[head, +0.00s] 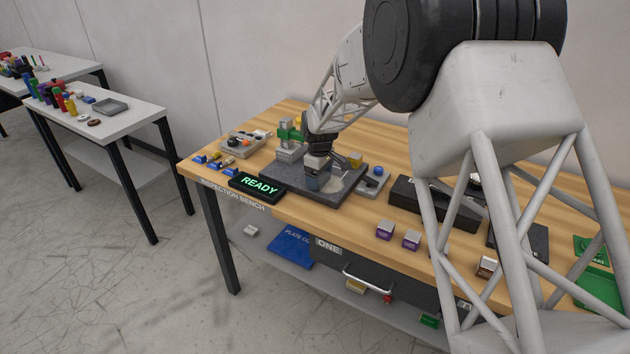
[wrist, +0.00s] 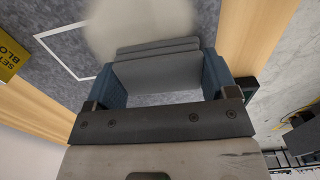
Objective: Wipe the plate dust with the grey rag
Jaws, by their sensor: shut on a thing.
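My gripper (head: 315,172) is low over the dark granite plate (head: 330,202) on the wooden bench. In the wrist view, my gripper (wrist: 158,80) has its blue fingers on either side of the folded grey rag (wrist: 160,72) and is shut on it. A pale dust patch (wrist: 140,22) lies on the plate (wrist: 205,18) just beyond the rag. In the head view, a pale area (head: 338,182) shows beside the gripper. Whether the rag touches the plate is hard to tell.
A READY display (head: 259,186) stands at the bench's front edge. A green and grey stand (head: 288,148) is close behind the gripper. A dark case (head: 432,205) and purple boxes (head: 411,240) are to the right. A white outline (wrist: 62,42) marks the plate's surface.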

